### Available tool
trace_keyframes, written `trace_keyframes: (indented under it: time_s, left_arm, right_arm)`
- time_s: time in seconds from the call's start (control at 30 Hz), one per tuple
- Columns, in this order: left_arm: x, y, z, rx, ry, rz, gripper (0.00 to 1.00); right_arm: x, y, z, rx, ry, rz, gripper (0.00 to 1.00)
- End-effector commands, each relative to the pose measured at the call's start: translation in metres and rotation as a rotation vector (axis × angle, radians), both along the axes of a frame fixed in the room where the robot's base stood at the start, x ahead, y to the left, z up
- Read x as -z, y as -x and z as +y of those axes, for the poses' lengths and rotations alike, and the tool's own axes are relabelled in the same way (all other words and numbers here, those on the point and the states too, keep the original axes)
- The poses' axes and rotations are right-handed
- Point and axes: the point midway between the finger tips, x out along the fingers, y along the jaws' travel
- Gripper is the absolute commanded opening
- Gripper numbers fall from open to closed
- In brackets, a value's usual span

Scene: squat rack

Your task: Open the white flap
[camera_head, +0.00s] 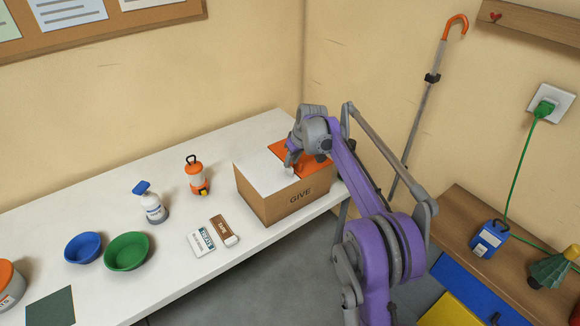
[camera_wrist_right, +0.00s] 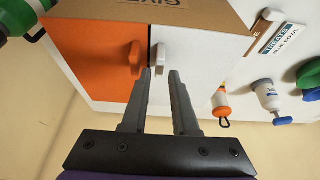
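The cardboard box marked GIVE (camera_head: 287,206) stands on the white table. Its top has a white flap (camera_head: 263,170) on the left and an orange flap (camera_head: 284,147) on the right, both lying flat and closed. In the right wrist view the white flap (camera_wrist_right: 205,55) has a small white handle (camera_wrist_right: 160,58) beside the orange flap's handle (camera_wrist_right: 135,58). My right gripper (camera_wrist_right: 160,73) is open, its fingertips on either side of the white handle's near end, with a gap visible; contact is unclear. In the head view my right gripper (camera_head: 291,160) is over the box top. My left gripper is not in view.

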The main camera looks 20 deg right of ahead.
Motion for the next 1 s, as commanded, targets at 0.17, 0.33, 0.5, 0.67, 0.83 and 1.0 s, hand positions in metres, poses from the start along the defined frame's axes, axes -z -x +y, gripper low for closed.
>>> trace_keyframes:
  time_s: [0.17, 0.33, 0.5, 0.67, 0.83, 1.0]
  left_arm:
    - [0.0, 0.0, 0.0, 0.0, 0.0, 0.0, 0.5]
    - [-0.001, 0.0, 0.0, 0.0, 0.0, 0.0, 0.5]
    - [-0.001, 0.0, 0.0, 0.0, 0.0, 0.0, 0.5]
    - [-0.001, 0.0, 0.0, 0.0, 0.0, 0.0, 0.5]
    - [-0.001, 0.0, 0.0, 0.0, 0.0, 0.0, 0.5]
    - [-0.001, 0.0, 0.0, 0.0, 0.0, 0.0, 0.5]
  right_arm:
    - [0.026, -0.011, 0.004, 0.0, 0.0, 0.0, 0.28]
    - [0.038, -0.015, 0.006, 0.0, 0.0, 0.0, 0.28]
    - [0.04, -0.016, 0.006, 0.0, 0.001, 0.0, 0.28]
    - [0.04, -0.016, 0.006, 0.0, 0.001, 0.0, 0.24]
    - [0.04, -0.016, 0.006, 0.0, 0.0, 0.0, 0.0]
    - [0.04, -0.016, 0.006, 0.0, 0.0, 0.0, 0.0]
